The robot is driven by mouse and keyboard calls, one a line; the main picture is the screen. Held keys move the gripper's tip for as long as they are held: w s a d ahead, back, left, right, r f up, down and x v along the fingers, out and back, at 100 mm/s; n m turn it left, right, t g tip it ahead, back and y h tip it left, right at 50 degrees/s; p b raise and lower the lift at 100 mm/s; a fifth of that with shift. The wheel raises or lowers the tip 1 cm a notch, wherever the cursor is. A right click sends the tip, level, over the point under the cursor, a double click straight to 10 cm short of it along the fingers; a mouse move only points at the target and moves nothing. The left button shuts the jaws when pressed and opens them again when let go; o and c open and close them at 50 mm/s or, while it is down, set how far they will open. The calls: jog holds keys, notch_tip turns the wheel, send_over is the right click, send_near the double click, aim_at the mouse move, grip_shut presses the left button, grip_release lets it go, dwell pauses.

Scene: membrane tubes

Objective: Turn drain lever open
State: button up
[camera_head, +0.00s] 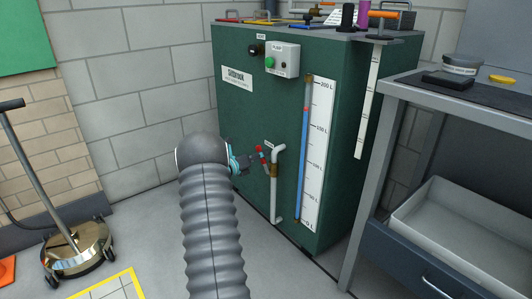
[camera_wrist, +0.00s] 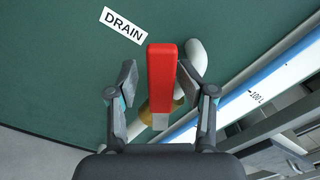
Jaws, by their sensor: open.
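The drain lever is a red handle (camera_wrist: 162,72) near the middle of the wrist view. It sits on a brass valve (camera_wrist: 178,98) on a white pipe (camera_wrist: 195,58), beside a "DRAIN" label (camera_wrist: 124,25). My gripper (camera_wrist: 160,78) is open, with one finger on each side of the red handle. A gap shows between the handle and each finger. In the head view the red lever (camera_head: 264,156) is on the lower front of the green tank (camera_head: 255,105), and my gripper (camera_head: 246,163) is just left of it. The lever's far side is hidden.
A blue level tube (camera_head: 302,150) with a litre scale (camera_head: 318,150) stands right of the white pipe (camera_head: 277,185). A workbench (camera_head: 450,112) with a grey tray (camera_head: 460,230) is further right. A round floor cleaner (camera_head: 78,250) stands at left.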

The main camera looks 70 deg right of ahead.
jog(key=shift+w, duration=0.1)
jog(key=v, duration=1.2)
